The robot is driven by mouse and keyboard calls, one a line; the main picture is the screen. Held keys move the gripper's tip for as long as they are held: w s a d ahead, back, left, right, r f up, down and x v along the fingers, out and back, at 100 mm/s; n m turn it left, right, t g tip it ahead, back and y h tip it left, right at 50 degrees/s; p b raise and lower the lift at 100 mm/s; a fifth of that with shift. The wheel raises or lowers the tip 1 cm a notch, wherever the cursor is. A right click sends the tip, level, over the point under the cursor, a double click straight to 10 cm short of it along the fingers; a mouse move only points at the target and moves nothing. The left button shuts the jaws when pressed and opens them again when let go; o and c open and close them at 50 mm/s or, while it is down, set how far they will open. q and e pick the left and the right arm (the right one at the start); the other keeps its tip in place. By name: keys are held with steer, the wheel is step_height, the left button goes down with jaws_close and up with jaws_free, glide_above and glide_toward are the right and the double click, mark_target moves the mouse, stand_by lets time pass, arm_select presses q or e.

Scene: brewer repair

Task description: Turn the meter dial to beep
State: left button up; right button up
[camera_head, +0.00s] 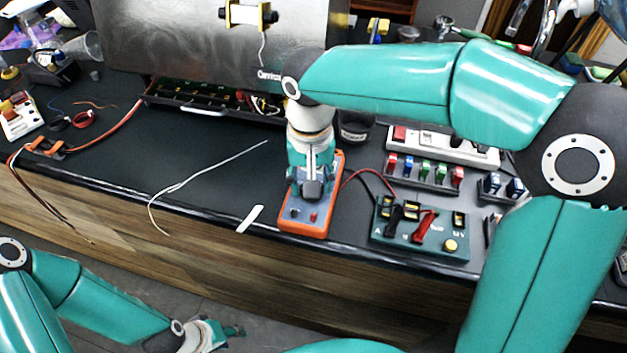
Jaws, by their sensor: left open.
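The orange meter (293,224) lies on the dark bench near its front edge. Its lower face shows a red jack and a dark one. My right gripper (312,190) points down over the meter and covers the dial and most of the face. I cannot tell whether it touches the dial, or whether its fingers are open or shut. My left gripper (232,332) is open and empty, low at the bottom of the view, in front of the bench and below its edge.
A green board (420,243) with red and black clips stands right of the meter, joined by a red lead. Behind it are a rack of coloured parts (425,172) and a white power strip (450,145). A brewer (200,40) stands behind. Pale wire (200,178) lies left.

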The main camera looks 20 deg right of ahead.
steer(key=shift+s+f+m, duration=0.1)
steer(key=shift+m, duration=0.5)
steer(key=o, duration=1.1)
steer(key=shift+o, duration=0.2)
steer(key=shift+r, duration=0.2)
step_height(320, 180, up, 12)
steer(key=shift+f, duration=0.15)
